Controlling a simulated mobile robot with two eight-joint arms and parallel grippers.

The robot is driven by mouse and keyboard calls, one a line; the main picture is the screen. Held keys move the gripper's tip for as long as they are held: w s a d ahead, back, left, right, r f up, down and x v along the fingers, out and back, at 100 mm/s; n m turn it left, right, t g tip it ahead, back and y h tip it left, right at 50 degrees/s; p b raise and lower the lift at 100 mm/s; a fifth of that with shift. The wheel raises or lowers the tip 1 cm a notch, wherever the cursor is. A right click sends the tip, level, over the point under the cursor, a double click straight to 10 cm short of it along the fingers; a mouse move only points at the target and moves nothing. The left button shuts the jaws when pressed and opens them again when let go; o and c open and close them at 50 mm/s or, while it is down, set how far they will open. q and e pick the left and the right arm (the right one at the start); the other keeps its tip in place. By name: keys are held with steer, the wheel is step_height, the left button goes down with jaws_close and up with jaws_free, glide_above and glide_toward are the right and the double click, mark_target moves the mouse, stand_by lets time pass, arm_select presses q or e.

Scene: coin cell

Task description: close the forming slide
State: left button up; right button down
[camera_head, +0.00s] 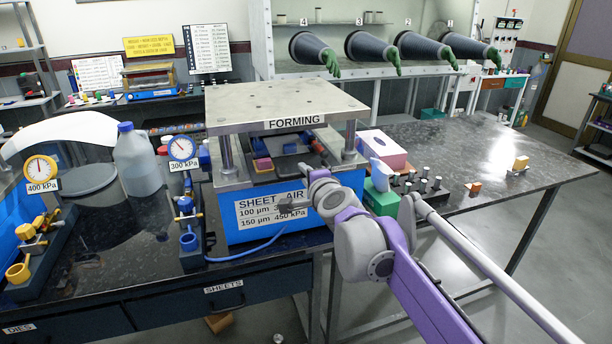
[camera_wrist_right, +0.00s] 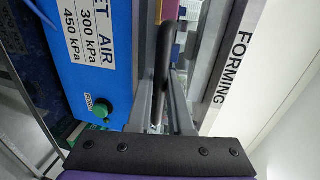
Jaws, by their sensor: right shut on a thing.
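The forming press is a blue box with a grey top plate (camera_head: 285,105) marked FORMING. Its slide (camera_head: 288,163) shows as a dark tray in the gap under the plate, with small coloured pieces near it. A dark bar, which looks like the slide's handle (camera_wrist_right: 163,60), runs along the press front in the right wrist view. My right gripper (camera_head: 291,205) reaches in from the right, in front of the blue box, and is shut on this bar (camera_wrist_right: 168,100). The wrist hides part of the press front. My left gripper is not in view.
A green button (camera_wrist_right: 100,107) sits on the blue box close to the gripper. A pink-and-white box (camera_head: 383,150), a green box (camera_head: 381,198) and several small dark cylinders stand right of the press. Gauges and a grey bottle (camera_head: 138,160) stand left. The right table is mostly clear.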

steer(key=w, duration=0.1)
steer(key=w+a, duration=0.1)
steer(key=w, duration=0.1)
steer(key=shift+w+r, duration=0.1)
steer(key=shift+w, duration=0.1)
steer(key=c, duration=0.8)
jaws_free()
steer(key=shift+w, duration=0.1)
steer(key=shift+c, duration=0.2)
steer(key=p+v, duration=0.1)
steer(key=v, duration=1)
